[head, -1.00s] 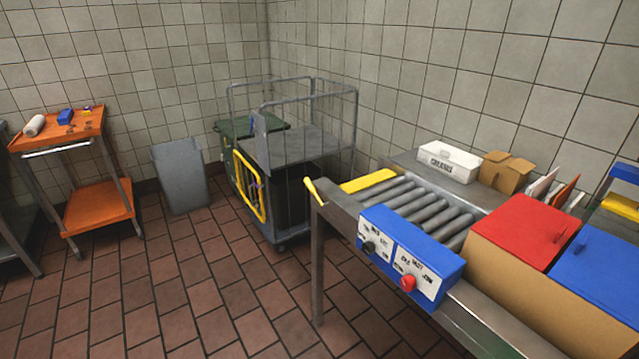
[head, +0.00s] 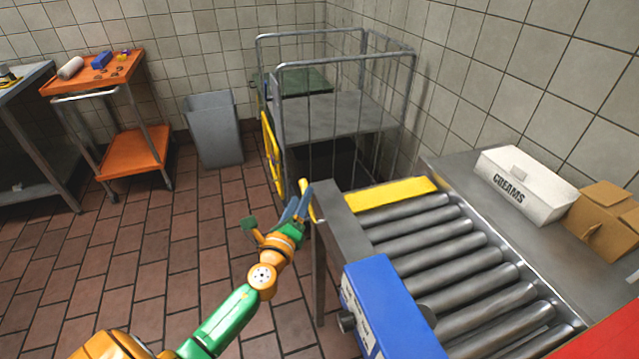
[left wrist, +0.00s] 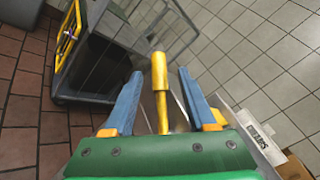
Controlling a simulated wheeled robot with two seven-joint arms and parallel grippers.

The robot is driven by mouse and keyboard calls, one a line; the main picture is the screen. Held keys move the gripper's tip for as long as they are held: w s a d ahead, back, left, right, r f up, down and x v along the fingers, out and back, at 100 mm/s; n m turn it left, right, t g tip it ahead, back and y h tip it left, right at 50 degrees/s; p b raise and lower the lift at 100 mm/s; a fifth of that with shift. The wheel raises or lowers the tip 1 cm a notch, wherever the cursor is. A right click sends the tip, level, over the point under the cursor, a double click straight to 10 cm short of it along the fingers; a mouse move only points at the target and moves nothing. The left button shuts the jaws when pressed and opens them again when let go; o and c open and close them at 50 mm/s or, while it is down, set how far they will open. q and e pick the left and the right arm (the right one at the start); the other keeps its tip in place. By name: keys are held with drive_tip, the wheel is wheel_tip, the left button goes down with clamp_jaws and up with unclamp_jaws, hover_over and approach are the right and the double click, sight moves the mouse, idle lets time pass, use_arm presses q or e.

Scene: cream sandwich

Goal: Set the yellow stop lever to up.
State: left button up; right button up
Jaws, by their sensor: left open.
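In the left wrist view the lever's thick grip (left wrist: 159,72) and thinner stem lie between the two blue fingers of the left gripper (left wrist: 160,78). The fingers are open, with a gap on each side of the lever. My right gripper is in neither view.
A blue control box (head: 385,310) is on the conveyor's near side. A wire cage trolley (head: 345,115) stands behind the conveyor's end. A white CREAMS box (head: 525,185) and a cardboard box (head: 605,215) sit at right. A grey bin (head: 213,130) and orange cart (head: 130,152) stand farther left.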

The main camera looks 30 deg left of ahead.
sight(303, 190)
use_arm(q)
drive_tip(key=x, duration=0.3)
drive_tip(key=shift+w+a, duration=0.2)
drive_tip(key=shift+w, duration=0.05)
drive_tip(key=shift+w+f, duration=0.15)
drive_tip(key=shift+w, duration=0.3)
drive_tip(key=shift+s, duration=0.15)
drive_tip(key=shift+c, duration=0.2)
clamp_jaws()
drive_tip(key=shift+b, duration=0.3)
